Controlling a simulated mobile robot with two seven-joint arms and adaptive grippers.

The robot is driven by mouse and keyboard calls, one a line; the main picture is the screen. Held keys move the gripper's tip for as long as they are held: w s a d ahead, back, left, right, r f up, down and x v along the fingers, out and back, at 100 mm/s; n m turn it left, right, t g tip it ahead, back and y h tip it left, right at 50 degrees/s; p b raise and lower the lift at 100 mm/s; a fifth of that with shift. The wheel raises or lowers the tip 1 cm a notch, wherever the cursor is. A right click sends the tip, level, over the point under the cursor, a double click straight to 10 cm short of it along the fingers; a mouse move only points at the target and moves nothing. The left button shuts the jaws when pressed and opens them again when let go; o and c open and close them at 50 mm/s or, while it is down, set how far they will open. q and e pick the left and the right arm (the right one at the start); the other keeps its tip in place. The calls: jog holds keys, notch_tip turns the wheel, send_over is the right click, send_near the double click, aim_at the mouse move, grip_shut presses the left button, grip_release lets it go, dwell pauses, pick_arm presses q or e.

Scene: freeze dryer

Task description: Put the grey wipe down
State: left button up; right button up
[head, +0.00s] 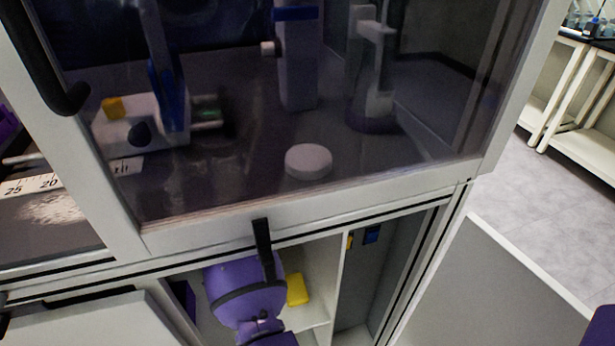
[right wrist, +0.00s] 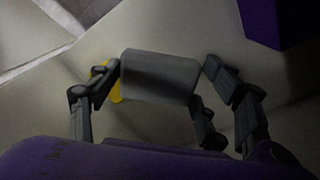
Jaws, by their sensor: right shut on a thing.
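The grey wipe (right wrist: 160,76) is a small rounded block in the right wrist view. My right gripper (right wrist: 162,70) is shut on it, with fingers at its left and right ends. In that view it is over a pale surface; I cannot tell whether it touches it. In the head view a purple arm, apparently my right, reaches into the open cabinet (head: 340,290) under the hood; its gripper and the grey wipe are hidden there. My left gripper is not in view.
A yellow block (head: 297,290) lies on the cabinet shelf, close to the arm; yellow also shows behind a finger in the right wrist view (right wrist: 115,92). A divider and open doors flank the compartment. Above, behind glass, are a white disc (head: 308,161) and equipment.

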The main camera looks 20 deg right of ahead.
notch_tip(320, 180, down, 8)
jog(key=shift+w+r+b, duration=0.1)
jog(key=shift+b, duration=0.85)
jog(key=shift+a+f, duration=0.1)
jog(key=shift+f, duration=0.65)
jog(key=shift+f, duration=0.1)
jog(key=o, duration=1)
jog(key=shift+f, duration=0.1)
